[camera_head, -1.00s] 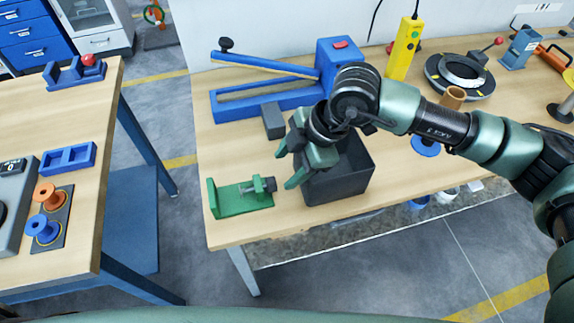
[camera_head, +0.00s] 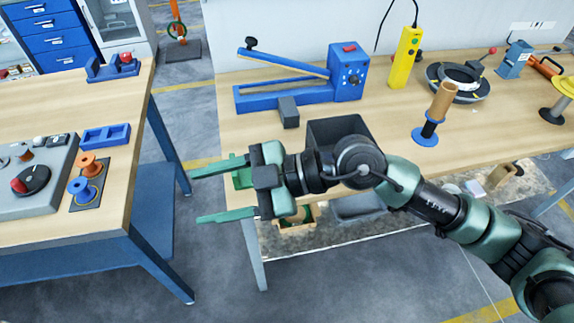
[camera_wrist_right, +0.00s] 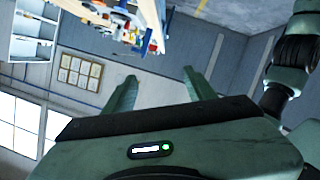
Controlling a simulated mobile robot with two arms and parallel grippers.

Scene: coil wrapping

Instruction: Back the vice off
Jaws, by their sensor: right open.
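The green vice (camera_head: 241,178) sits at the front left corner of the right-hand workbench in the head view. My right gripper and wrist cover most of it, so its screw and handle are hidden. My right gripper (camera_head: 198,195) points left, in front of the vice in the picture, its fingers reaching past the bench's left edge. The fingers are wide apart. In the right wrist view the gripper (camera_wrist_right: 160,92) also shows open, with nothing between its fingers. I cannot tell whether it touches the vice. My left gripper is not in view.
A dark box (camera_head: 340,128) stands behind my right wrist. A blue lever tool (camera_head: 285,98), a yellow pendant (camera_head: 405,55) and a brown roll on a blue spool (camera_head: 437,110) stand farther back. A second bench (camera_head: 120,200) lies left across a gap.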

